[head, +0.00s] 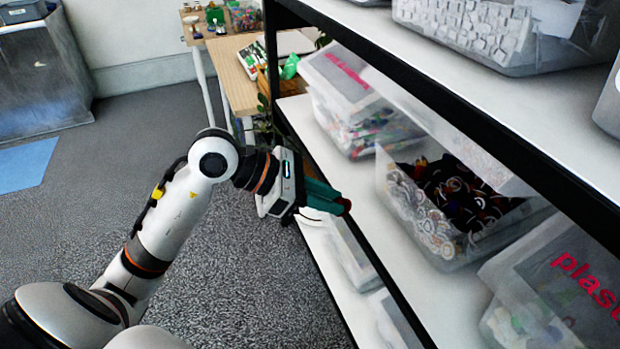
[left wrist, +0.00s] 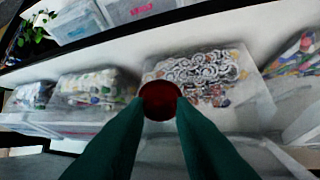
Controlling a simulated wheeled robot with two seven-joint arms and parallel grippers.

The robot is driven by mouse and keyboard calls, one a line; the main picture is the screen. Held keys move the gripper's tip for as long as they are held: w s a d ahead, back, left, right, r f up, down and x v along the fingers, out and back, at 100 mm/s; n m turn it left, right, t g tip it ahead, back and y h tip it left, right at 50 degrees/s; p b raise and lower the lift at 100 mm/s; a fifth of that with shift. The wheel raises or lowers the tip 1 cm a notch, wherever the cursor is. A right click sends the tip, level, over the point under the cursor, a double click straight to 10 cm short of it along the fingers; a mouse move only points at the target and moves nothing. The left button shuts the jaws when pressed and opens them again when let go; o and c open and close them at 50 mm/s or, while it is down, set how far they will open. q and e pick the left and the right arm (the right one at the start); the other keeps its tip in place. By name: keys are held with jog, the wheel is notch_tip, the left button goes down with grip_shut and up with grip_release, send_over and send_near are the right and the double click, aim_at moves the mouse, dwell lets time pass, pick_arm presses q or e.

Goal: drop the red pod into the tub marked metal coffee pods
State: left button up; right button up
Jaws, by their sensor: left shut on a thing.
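My left gripper (head: 340,203) reaches in from the left, at the front edge of the middle shelf. Its green fingers are shut on the red pod (head: 346,206), which shows only as a small dark red end at their tips. In the left wrist view the pod (left wrist: 160,100) is round and dark red between the fingertips (left wrist: 160,112). A clear tub (head: 432,246) with coffee pods stands to the right of the gripper, apart from it; its top is open. No readable mark shows on it. In the left wrist view a tub of pods (left wrist: 205,78) lies behind the red pod. My right gripper is out of view.
On the same shelf stand a tub with a pink-lettered lid (head: 345,78) behind and a tub marked with red "plas…" letters (head: 575,285) in front. The upper shelf's black edge (head: 450,105) runs above. A bare strip of shelf (head: 345,170) lies before the tubs.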

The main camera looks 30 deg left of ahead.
pick_arm(q)
notch_tip(320, 180, up, 4)
jog(key=a+n+t+y, duration=0.2)
jog(key=n+t, duration=0.1)
jog(key=t, duration=0.1)
jog(key=p, duration=0.2)
send_over(413, 183)
jog(key=shift+w+d+f+n, duration=0.1)
jog(key=shift+w+f+n, duration=0.25)
jog(key=shift+f, duration=0.4)
jog(key=o, duration=0.8)
jog(key=b+v, duration=0.1)
jog(key=v, duration=1.1)
jog(key=shift+a, duration=0.2)
